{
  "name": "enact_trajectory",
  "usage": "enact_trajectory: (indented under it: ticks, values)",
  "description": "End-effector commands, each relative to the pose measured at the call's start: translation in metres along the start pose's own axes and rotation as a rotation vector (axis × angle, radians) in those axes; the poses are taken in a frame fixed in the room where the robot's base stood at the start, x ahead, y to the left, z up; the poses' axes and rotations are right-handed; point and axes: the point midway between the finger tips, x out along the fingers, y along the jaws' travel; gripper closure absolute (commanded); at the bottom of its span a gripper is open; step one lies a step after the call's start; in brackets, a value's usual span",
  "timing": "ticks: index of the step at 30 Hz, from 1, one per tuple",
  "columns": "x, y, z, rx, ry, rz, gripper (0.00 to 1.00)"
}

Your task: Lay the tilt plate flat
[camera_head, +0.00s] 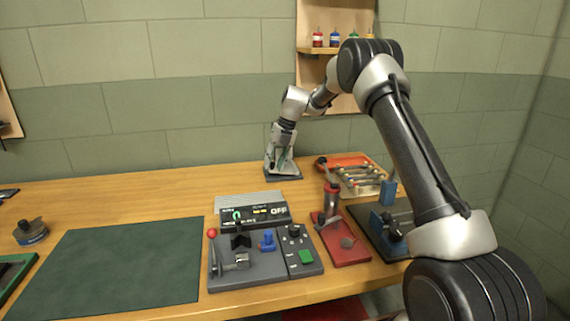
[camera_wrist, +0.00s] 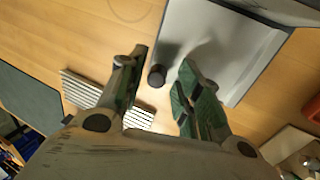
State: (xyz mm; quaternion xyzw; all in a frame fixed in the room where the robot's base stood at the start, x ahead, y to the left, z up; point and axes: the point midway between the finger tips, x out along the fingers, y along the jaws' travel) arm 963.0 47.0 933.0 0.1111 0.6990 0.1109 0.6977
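The tilt plate (camera_wrist: 222,50) shows in the wrist view as a pale grey panel with a dark rim, at the upper right. In the head view a small grey plate with a dark edge (camera_head: 287,171) stands at the back of the bench, partly hidden by my gripper (camera_head: 279,160). I cannot tell its exact tilt. A dark round knob (camera_wrist: 157,76) is at the plate's left edge. My gripper (camera_wrist: 163,65) is open, with the knob between its green-padded fingers. A gap shows on the right side; contact on the left is unclear.
A control box reading OFF (camera_head: 254,212) stands in front, with a grey fixture panel (camera_head: 232,279) before it. A red stand (camera_head: 345,247) and a tool tray (camera_head: 358,183) are to the right. A dark green mat (camera_head: 115,262) lies left. Back-left bench is clear.

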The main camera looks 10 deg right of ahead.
Motion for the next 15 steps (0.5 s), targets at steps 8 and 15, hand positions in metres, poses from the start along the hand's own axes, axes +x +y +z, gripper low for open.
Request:
enact_trajectory:
  ticks: [8,15]
  values:
    - [-0.024,0.003,0.000,0.000,-0.003,0.000,0.66]
    - [-0.044,0.005,0.000,0.000,-0.002,0.000,0.66]
